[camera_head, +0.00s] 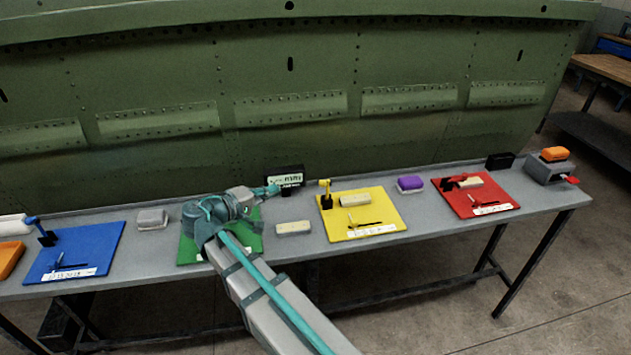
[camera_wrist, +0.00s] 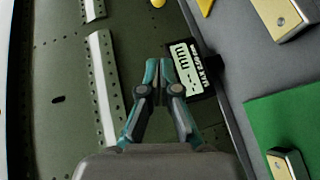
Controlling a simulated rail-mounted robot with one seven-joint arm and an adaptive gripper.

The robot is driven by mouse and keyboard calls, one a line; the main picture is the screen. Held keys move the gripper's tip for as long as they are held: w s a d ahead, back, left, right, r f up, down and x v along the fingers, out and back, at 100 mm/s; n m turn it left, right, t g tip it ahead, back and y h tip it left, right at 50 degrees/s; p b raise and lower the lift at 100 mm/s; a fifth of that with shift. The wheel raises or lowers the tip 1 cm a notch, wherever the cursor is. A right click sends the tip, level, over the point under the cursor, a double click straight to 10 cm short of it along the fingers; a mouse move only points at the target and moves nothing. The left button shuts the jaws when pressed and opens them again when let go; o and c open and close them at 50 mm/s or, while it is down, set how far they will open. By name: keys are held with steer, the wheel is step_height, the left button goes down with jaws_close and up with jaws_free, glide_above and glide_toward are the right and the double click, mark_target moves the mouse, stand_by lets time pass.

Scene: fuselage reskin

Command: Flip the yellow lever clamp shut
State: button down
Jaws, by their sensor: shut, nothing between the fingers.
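The yellow lever clamp (camera_head: 325,184) stands at the back left corner of the yellow mat (camera_head: 372,229). It has a black base, and its yellow handle points up, so it looks open. My gripper (camera_head: 274,189) is to the left of the clamp, by the black display box, and apart from the clamp. In the wrist view its teal fingers (camera_wrist: 158,72) are together and hold nothing. A yellow piece (camera_wrist: 205,5) is cut off at the top edge of the wrist view; I cannot tell whether it is the clamp's handle.
The black display box (camera_head: 291,178) stands at the bench's back edge, close to my fingers. A pale block (camera_head: 293,228) lies between the green mat (camera_head: 252,242) and yellow mat. A tan block (camera_head: 355,200) lies on the yellow mat. The green fuselage panel (camera_head: 300,120) rises behind.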

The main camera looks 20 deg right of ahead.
steer(key=shift+d, duration=0.15)
steer(key=s+p+x, duration=0.1)
steer(key=p+x, duration=0.1)
steer(key=x, duration=0.4)
steer(key=s+d+p+x, duration=0.1)
steer(key=p+x, duration=0.1)
steer(key=x, duration=0.4)
steer(key=shift+s+d+f, duration=0.15)
steer(key=shift+d+f, duration=0.1)
steer(key=shift+d, duration=0.05)
steer(key=shift+r, duration=0.1)
stand_by(0.3)
